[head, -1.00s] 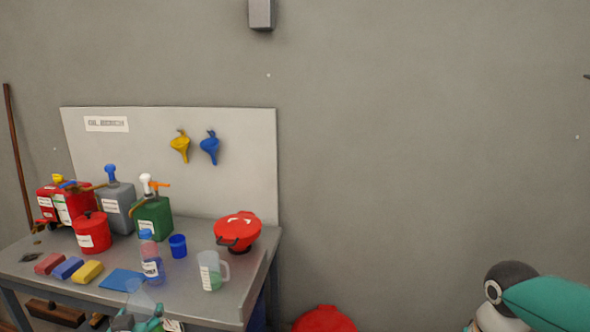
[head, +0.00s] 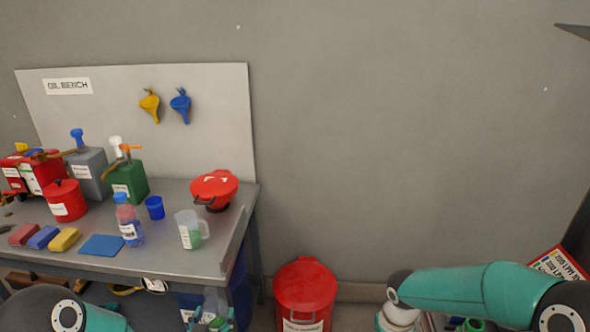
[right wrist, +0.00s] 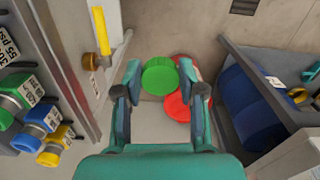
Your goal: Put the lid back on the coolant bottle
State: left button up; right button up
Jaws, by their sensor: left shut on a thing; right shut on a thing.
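In the head view my left gripper (head: 213,323) is at the bottom edge, in front of the bench. It is shut on a clear, pale bottle (head: 212,299), which looks like the coolant bottle. The bottle shows no lid on top, and its lower part is cut off by the frame. In the right wrist view my right gripper (right wrist: 159,80) is shut on a round green lid (right wrist: 160,77), held between its two fingertips. The lid is apart from the bottle, which I cannot make out in the right wrist view.
The oil bench (head: 205,262) carries cans, pump dispensers, a measuring jug (head: 189,231) and a small bottle (head: 130,226). A red bin (head: 305,290) stands on the floor right of it.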

pick_arm(q)
jog(key=shift+w+r, duration=0.25)
jog(key=shift+r, duration=0.35)
pick_arm(e)
jog(key=shift+w+a, duration=0.2)
jog(key=shift+w, duration=0.3)
pick_arm(q)
jog(key=s+d+f+m+g+h, duration=0.1)
jog(key=s+d+m+h, duration=0.3)
jog(key=d, duration=0.3)
jog(key=s+d+m+g+h, duration=0.2)
jog(key=s+d+h, duration=0.3)
jog(key=d, duration=0.3)
jog(key=shift+d+f+m, duration=0.15)
jog(key=shift+f+m, duration=0.2)
jog(key=shift+m, duration=0.55)
